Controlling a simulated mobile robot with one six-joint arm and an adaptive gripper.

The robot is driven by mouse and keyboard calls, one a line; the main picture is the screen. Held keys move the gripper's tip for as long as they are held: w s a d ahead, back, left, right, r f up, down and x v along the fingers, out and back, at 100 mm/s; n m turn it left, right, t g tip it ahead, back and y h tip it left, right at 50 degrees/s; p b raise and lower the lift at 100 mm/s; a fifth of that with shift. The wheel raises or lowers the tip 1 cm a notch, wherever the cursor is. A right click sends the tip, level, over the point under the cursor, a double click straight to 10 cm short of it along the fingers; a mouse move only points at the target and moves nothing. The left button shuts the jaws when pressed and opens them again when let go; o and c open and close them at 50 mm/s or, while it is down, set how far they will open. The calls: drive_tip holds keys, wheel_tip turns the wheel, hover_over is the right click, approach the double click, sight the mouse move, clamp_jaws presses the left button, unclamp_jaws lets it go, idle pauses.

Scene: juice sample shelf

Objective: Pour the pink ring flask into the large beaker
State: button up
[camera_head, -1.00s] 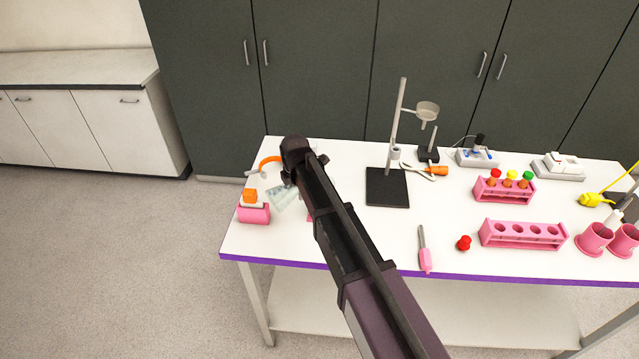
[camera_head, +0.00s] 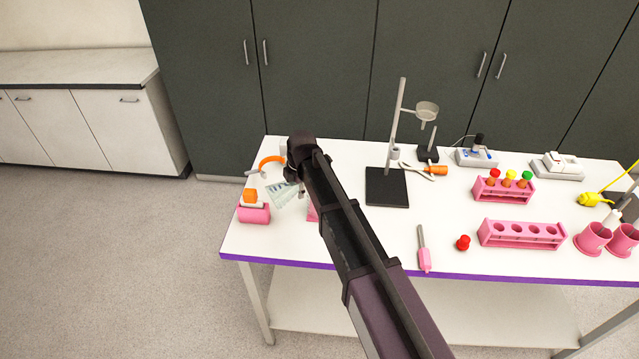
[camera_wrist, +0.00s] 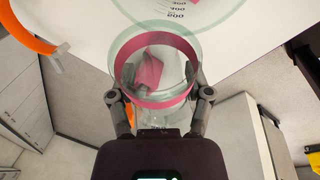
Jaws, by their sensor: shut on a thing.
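My gripper (camera_wrist: 160,95) is shut on the pink ring flask (camera_wrist: 152,103), a clear glass vessel with a pink band, in the wrist view. One finger lies on each side of the band. A pink patch shows through the glass; I cannot tell whether it is liquid or something behind. The large beaker (camera_wrist: 178,12), clear with printed marks, is at the top edge of the wrist view, overlapping the flask's rim in the picture. I cannot tell whether they touch. In the head view my gripper (camera_head: 294,180) is over the table's left part, and my arm hides most of the flask.
On the white table (camera_head: 330,245) an orange-topped pink block (camera_head: 254,213) stands left of my gripper. A retort stand (camera_head: 387,188) is to the right. Pink racks (camera_head: 522,233), a red stopper (camera_head: 463,242) and a pink-handled tool (camera_head: 423,252) lie farther right. The left front is clear.

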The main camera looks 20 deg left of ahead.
drive_tip(key=shift+w+d+r+g+y, duration=0.3)
drive_tip(key=shift+r+g+y, duration=0.1)
drive_tip(key=shift+g, duration=0.1)
idle(0.8)
drive_tip(key=shift+r+g+y+p, duration=0.3)
drive_tip(key=shift+r+g+y, duration=0.1)
drive_tip(key=shift+g+y, duration=0.2)
idle(2.5)
drive_tip(key=shift+f+g+y+b, duration=0.15)
drive_tip(key=shift+g+y+b, duration=0.15)
drive_tip(key=shift+b, duration=0.1)
idle(1.2)
drive_tip(key=shift+r+p, duration=0.3)
drive_tip(key=shift+p, duration=0.15)
drive_tip(key=shift+f+t+h, duration=0.65)
drive_tip(key=shift+t+h, duration=0.15)
drive_tip(key=shift+t, duration=0.1)
drive_tip(key=shift+s+a+f+t+h+b, duration=0.3)
drive_tip(key=shift+t+h+b, duration=0.1)
drive_tip(key=shift+t+h, duration=0.1)
drive_tip(key=shift+s+f, duration=0.1)
drive_tip(key=shift+f, duration=0.05)
